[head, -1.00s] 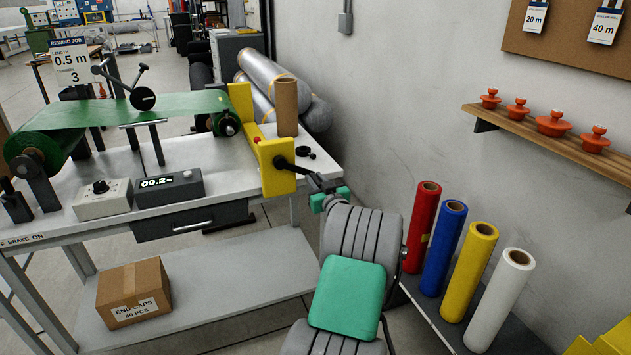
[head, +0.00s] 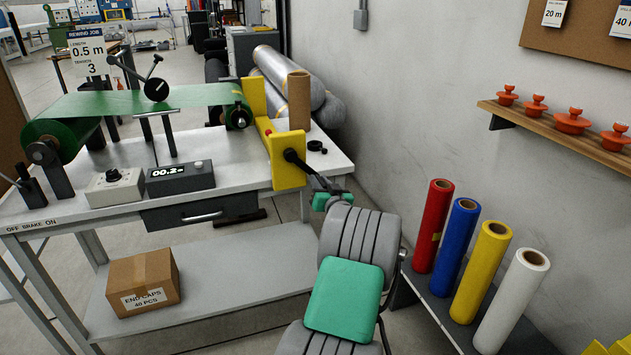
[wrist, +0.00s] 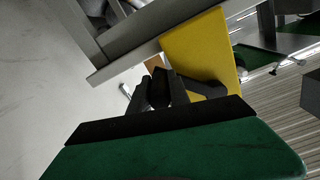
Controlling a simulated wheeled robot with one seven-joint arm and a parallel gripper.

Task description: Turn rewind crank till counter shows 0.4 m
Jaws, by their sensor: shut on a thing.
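The rewind crank (head: 294,158) is a black arm on the yellow end plate (head: 287,176) at the bench's right end. My gripper (head: 325,186) is at the crank's outer end, shut on its handle; the arm partly hides the grip. In the wrist view the dark fingers (wrist: 156,92) close around the black handle, with the yellow plate (wrist: 203,55) behind. The counter (head: 180,177) is a dark box on the bench and reads about 00.2. Green web (head: 130,101) runs from the left roll (head: 52,135) to the right roller (head: 238,115).
A job sign (head: 89,50) reads 0.5 m, tension 3. A grey control box (head: 115,187) stands left of the counter. A cardboard core (head: 299,100) stands behind the plate. Red, blue, yellow and white rolls (head: 432,226) stand at right below an orange-capped shelf (head: 560,130).

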